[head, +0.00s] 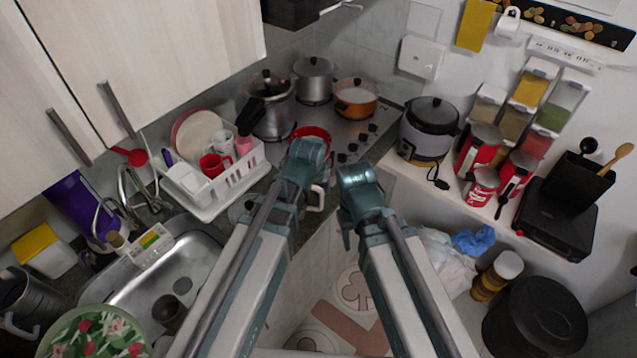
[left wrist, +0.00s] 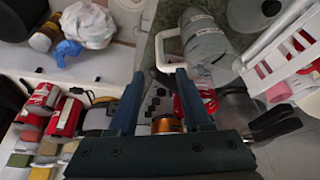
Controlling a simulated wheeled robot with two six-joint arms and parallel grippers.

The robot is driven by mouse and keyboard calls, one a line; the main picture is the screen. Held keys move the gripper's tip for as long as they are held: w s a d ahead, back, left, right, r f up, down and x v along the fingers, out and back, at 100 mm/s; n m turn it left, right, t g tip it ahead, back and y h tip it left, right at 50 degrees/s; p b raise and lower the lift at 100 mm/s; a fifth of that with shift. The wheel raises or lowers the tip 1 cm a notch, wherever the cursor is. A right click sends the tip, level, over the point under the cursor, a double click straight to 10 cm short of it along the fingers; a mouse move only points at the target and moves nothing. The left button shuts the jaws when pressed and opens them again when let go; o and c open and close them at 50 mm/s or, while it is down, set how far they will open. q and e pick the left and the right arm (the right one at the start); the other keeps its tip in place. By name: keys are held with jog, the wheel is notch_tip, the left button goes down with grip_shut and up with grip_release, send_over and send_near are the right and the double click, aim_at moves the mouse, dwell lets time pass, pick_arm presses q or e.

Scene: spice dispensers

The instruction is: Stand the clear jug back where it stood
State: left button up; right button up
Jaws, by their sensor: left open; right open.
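A greyish see-through jug (left wrist: 208,48) with a pale loop handle stands or leans by the counter's front edge in the left wrist view. I cannot tell whether it is upright. My right gripper (head: 350,225) is open and empty, over the counter's front edge.
A red pot (head: 312,133) sits just beyond my left gripper. A pressure cooker (head: 268,105), a steel pot (head: 314,78) and an orange pot (head: 356,97) stand behind. A white dish rack (head: 222,190) is on the left, a rice cooker (head: 428,128) on the right.

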pick_arm(q)
jog(key=s+a+f+m+g+y, duration=0.1)
jog(key=s+g, duration=0.4)
jog(key=s, duration=1)
jog(key=shift+f+m+y, duration=0.3)
jog(key=shift+y, duration=0.2)
jog(key=shift+a+f, duration=0.1)
notch_tip(320, 180, down, 10)
jog(key=b, duration=1)
